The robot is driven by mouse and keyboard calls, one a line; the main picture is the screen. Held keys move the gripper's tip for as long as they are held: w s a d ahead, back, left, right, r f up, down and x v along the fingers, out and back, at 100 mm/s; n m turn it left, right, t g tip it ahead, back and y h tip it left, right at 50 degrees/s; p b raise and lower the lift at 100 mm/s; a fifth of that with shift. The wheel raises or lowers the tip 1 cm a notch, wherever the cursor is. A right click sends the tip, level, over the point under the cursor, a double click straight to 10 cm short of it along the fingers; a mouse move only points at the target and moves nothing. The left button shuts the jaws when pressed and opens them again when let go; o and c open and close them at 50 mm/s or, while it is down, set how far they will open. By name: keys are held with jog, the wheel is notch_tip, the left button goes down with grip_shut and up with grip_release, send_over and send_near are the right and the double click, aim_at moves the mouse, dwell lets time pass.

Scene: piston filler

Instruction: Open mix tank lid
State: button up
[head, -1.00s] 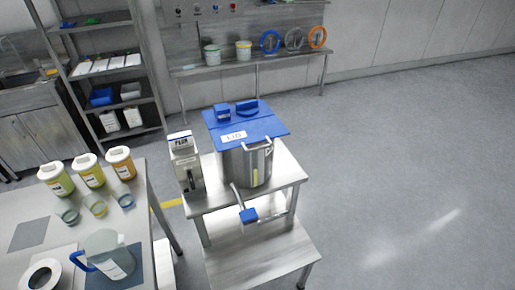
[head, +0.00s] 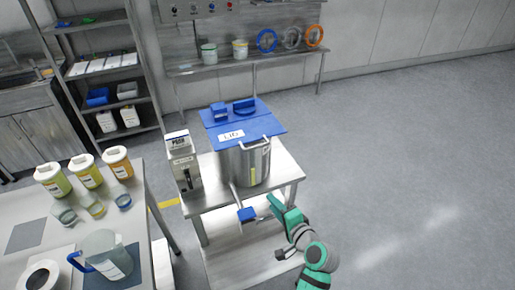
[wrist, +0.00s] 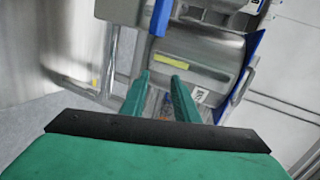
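The mix tank (head: 243,168) is a steel cylinder on a steel stand. Its flat blue lid (head: 265,126), labelled LID, lies shut on top. A metal bar handle (head: 255,145) sits at the lid's front edge. My green gripper (head: 274,203) is in front of the tank, below lid height and right of a blue-ended lever (head: 247,214). In the wrist view my gripper (wrist: 161,78) has its fingers apart with nothing between them. The tank's side (wrist: 205,50) is ahead of the fingers, and the lid's blue edge (wrist: 240,78) runs along the right.
A box-shaped unit (head: 184,162) stands left of the tank. The table (head: 25,203) at left holds a jug (head: 105,256) and several tubs. A wall bench (head: 225,67) stands behind. The floor (head: 415,170) on the right is clear.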

jog(key=w+r+y, duration=0.2)
jog(key=w+r, duration=0.1)
jog(key=r, duration=0.5)
jog(key=n+g+y, duration=0.2)
jog(key=y, duration=0.1)
send_near(259, 147)
jog(key=x, duration=1)
jog(key=shift+w+a+f, duration=0.1)
jog(key=shift+w+a, duration=0.1)
jog(key=shift+a, duration=0.05)
grip_shut()
